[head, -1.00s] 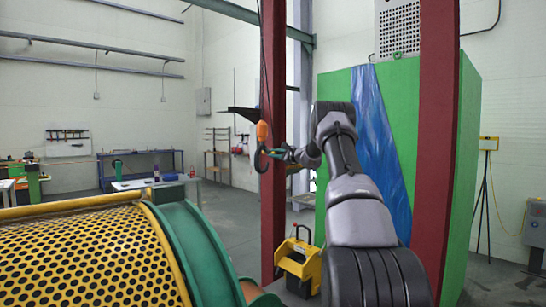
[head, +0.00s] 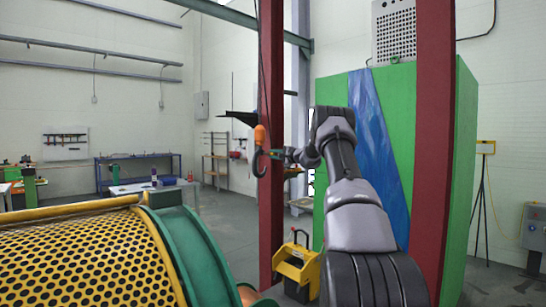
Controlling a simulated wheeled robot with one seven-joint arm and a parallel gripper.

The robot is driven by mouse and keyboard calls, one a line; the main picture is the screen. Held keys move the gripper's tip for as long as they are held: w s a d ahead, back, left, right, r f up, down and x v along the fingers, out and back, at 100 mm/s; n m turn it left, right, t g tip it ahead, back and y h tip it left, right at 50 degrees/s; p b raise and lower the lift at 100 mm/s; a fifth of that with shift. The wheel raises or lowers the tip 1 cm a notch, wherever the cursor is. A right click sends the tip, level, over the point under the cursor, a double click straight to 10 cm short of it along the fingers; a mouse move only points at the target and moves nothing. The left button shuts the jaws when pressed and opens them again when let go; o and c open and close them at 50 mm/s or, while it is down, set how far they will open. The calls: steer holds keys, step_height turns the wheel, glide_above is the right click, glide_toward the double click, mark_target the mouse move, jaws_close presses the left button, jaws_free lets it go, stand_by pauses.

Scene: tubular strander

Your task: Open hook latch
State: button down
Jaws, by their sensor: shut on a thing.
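A hook with an orange top block (head: 260,134) and a dark curved hook (head: 257,166) hangs on a thin cable in front of the red column. My gripper (head: 271,154) reaches it from the right, with its fingers at the open side of the hook. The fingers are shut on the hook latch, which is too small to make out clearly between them. The fingertips partly hide the latch and the hook's mouth.
A red column (head: 271,215) stands close behind the hook. A second red column (head: 434,150) and a green cabinet (head: 335,92) stand at the right. A yellow perforated guard (head: 80,255) fills the lower left, and a yellow-black cart (head: 297,265) stands below.

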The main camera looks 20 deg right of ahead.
steer(key=shift+f, duration=0.1)
steer(key=c, duration=0.8)
jaws_free()
steer(key=shift+o, duration=0.2)
steer(key=v, duration=1)
steer(key=shift+s, duration=0.4)
steer(key=shift+d, duration=0.15)
